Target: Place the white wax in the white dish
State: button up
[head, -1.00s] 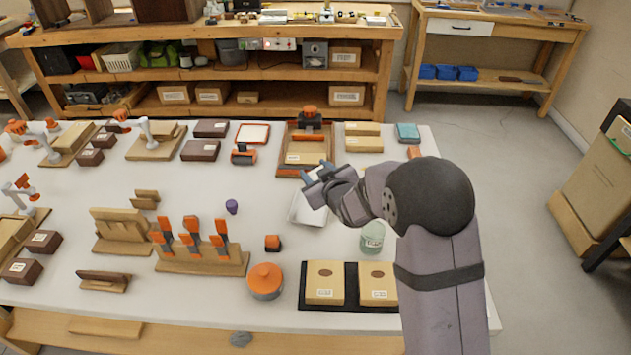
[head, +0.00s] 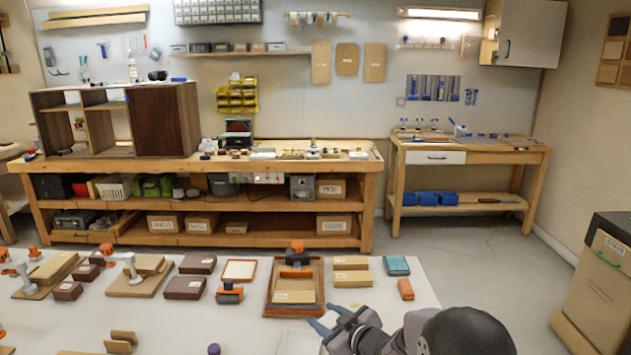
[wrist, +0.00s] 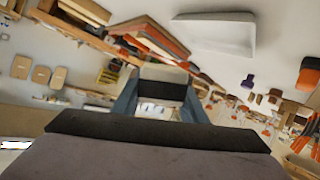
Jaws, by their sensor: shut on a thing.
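My gripper (head: 331,323) is above the table, near the bottom edge of the head view. In the wrist view its blue fingers (wrist: 160,98) are shut on a small block, pale with a dark band, which I take to be the white wax (wrist: 163,74). The wax cannot be made out in the head view. The white dish (wrist: 215,36) shows at the top of the wrist view, apart from the fingers. In the head view the dish (head: 298,343) is cut off by the bottom edge, just left of and below my gripper.
A wooden tray with an orange-knobbed tool (head: 296,285) stands just behind my gripper. Tan blocks (head: 352,270), a teal block (head: 397,265) and an orange block (head: 405,289) lie to its right. Dark boxes (head: 184,287) stand to the left.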

jog(key=s+d+f+n+g+y+p, duration=0.1)
jog(key=s+d+p, duration=0.1)
jog(key=s, duration=0.5)
jog(key=s+d+f+n+g+y+p, duration=0.1)
jog(key=s+d+n+y+p, duration=0.1)
jog(key=s+d, duration=0.3)
jog(key=s+d+f+n+g+y+p, duration=0.1)
jog(key=s+d+p, duration=0.2)
jog(key=s, duration=0.6)
jog(key=shift+s+d+f+n+g, duration=0.15)
jog(key=shift+d+n, duration=0.05)
jog(key=shift+d, duration=0.15)
jog(key=shift+s+d+f+n+g, duration=0.1)
jog(key=shift+d+n+g, duration=0.1)
jog(key=shift+d, duration=0.1)
jog(key=shift+s+d+f+p, duration=0.45)
jog(key=shift+s+d+p, duration=0.1)
jog(key=shift+p, duration=0.15)
